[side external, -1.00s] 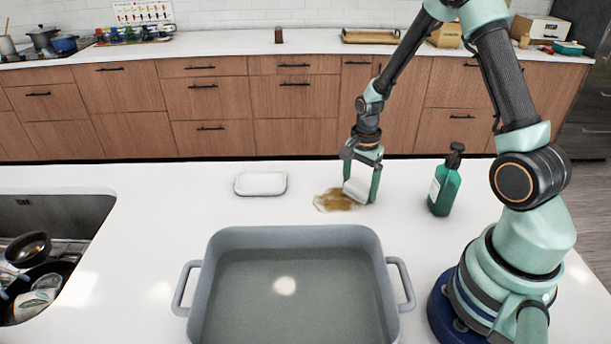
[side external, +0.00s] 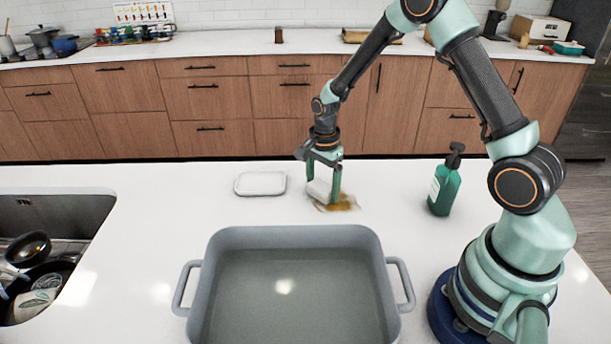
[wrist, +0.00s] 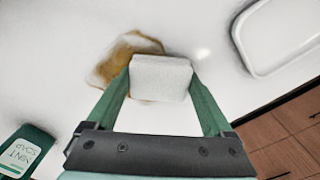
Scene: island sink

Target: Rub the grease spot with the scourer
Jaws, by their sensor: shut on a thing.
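My gripper (side external: 324,198) is shut on a white block-shaped scourer (side external: 319,190), held between its two green fingers. The scourer also shows in the wrist view (wrist: 161,78). It is down at the counter, over part of the brown grease spot (side external: 346,203). In the wrist view the spot (wrist: 112,66) shows to the left of the scourer and above it, and the part under the scourer is hidden. I cannot tell how firmly the scourer touches the counter.
A white dish (side external: 261,184) lies left of the spot. A green soap bottle (side external: 446,182) stands to the right. A grey two-handled tub (side external: 292,238) of water is in front, and a sink (side external: 50,215) with dishes is at far left. Bare counter lies between them.

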